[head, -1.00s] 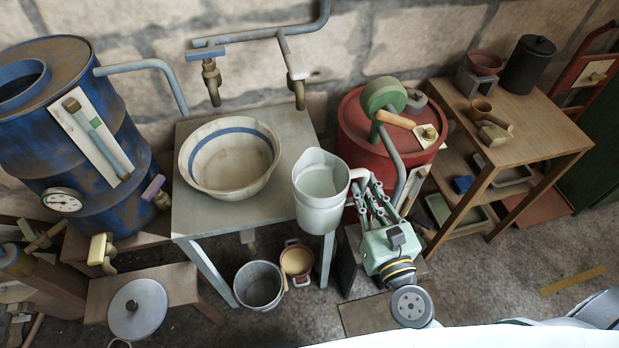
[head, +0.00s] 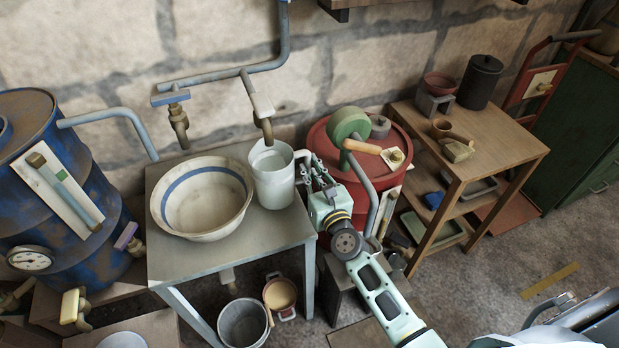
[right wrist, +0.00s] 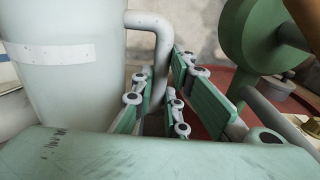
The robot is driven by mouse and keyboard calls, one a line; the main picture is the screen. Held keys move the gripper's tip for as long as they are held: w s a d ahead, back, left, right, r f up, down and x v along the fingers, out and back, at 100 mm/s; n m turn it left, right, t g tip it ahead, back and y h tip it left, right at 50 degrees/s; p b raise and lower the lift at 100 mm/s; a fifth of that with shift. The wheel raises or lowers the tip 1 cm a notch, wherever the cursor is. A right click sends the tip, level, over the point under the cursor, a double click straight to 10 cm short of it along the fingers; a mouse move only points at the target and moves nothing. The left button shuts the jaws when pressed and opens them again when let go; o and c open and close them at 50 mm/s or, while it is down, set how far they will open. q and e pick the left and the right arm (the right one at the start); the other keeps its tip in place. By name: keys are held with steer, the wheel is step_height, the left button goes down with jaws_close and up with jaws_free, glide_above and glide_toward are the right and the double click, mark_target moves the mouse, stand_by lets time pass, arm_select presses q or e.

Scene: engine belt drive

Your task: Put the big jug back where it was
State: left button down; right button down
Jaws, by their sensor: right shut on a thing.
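The big jug (head: 272,178) is pale grey-white and upright, at the right side of the grey metal table (head: 215,255), under the right tap (head: 263,110). Its handle points right. My right gripper (head: 312,175) is shut on that handle. In the right wrist view the jug (right wrist: 65,90) fills the left side and its handle (right wrist: 160,45) runs down between my fingers (right wrist: 155,105). Whether the jug's base touches the table is hard to tell. My left gripper is not in view.
A wide bowl with a blue band (head: 203,197) stands close left of the jug. A red drum (head: 330,150) with a green wheel (head: 347,123) is right of it. A bucket (head: 243,325) and a small pot (head: 281,293) stand below. A wooden shelf table (head: 500,135) is at the right.

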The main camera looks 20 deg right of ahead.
steer(key=shift+w+f, duration=0.15)
steer(key=shift+w, duration=0.15)
step_height(320, 180, down, 3)
steer(key=shift+f+b, duration=0.1)
steer(key=shift+b, duration=0.7)
steer(key=shift+f, duration=0.15)
steer(key=c, duration=1.7)
jaws_free()
steer(key=shift+c, duration=0.2)
